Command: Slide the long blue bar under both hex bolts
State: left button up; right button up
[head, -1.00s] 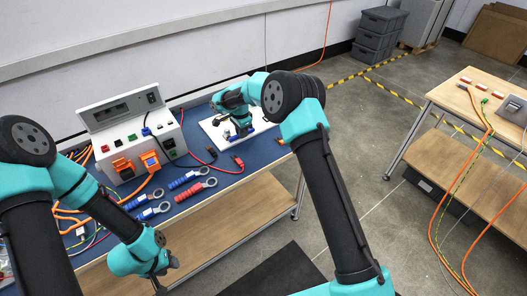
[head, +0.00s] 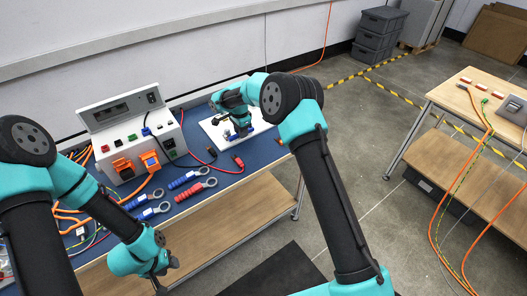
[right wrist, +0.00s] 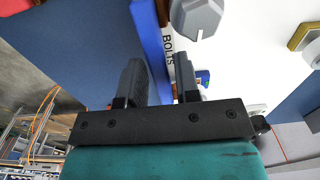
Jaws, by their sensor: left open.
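The long blue bar (right wrist: 148,25) shows in the right wrist view as a bright blue strip along the edge of a white board (right wrist: 245,70) with the word BOLTS printed on it. My right gripper (right wrist: 160,68) has its two dark fingers apart, with the strip seen between them; whether they press on it is unclear. My left gripper (head: 163,280) is open and empty before the table.
Blue- and red-handled ring tools (head: 188,191) lie on the blue tabletop (head: 222,183). A white instrument box (head: 135,140) with orange connectors and cables stands left of the board. Black and red leads run between the box and the board.

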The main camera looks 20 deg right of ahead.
jog(key=shift+o, duration=1.3)
notch_tip(320, 180, up, 17)
jog(key=shift+r, duration=0.2)
jog(key=shift+d, duration=0.1)
jog(key=shift+c, duration=0.2)
dwell(1.1)
